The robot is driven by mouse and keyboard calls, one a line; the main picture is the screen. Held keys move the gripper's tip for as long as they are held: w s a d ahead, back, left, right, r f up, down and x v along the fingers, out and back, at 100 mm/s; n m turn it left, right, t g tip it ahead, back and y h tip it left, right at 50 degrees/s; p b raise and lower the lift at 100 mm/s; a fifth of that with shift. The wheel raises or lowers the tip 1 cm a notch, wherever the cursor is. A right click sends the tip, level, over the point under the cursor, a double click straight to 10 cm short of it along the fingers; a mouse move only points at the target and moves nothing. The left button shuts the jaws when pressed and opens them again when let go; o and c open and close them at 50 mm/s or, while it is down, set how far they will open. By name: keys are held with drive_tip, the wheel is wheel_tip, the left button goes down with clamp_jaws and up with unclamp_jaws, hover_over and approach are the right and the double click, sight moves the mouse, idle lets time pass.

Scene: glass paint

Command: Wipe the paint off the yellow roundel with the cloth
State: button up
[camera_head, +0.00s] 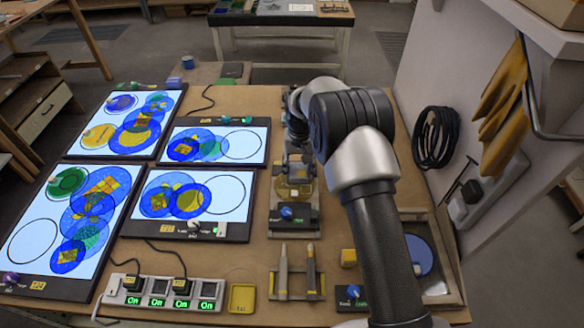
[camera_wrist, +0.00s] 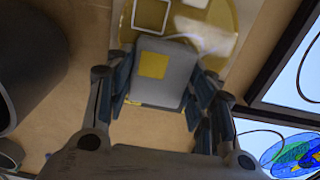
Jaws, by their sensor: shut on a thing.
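My gripper (camera_wrist: 160,95) is shut on a grey pad (camera_wrist: 178,62) with a yellow square on its face. This pad may be the cloth, but its material is hard to tell. A see-through yellow roundel (camera_wrist: 222,28) lies just past the pad at the top of the wrist view, partly cut off, with pale square outlines on it. In the head view the yellow roundel (camera_head: 292,191) sits on a small dark stand, partly under my gripper (camera_head: 298,168). The pad overlaps the roundel's near edge in the wrist view; whether they touch cannot be told.
Several lit panels (camera_head: 207,197) with coloured discs cover the table's left. A switch strip (camera_head: 165,292), a yellow square tray (camera_head: 242,298) and a tool rack (camera_head: 296,284) stand at the front. A framed tray (camera_head: 447,282) holds a blue disc at the right. A wall (camera_head: 455,60) bounds the right.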

drive_tip(key=shift+d, duration=0.4)
drive_tip(key=shift+r+p, duration=1.6)
drive_tip(key=shift+r, duration=0.95)
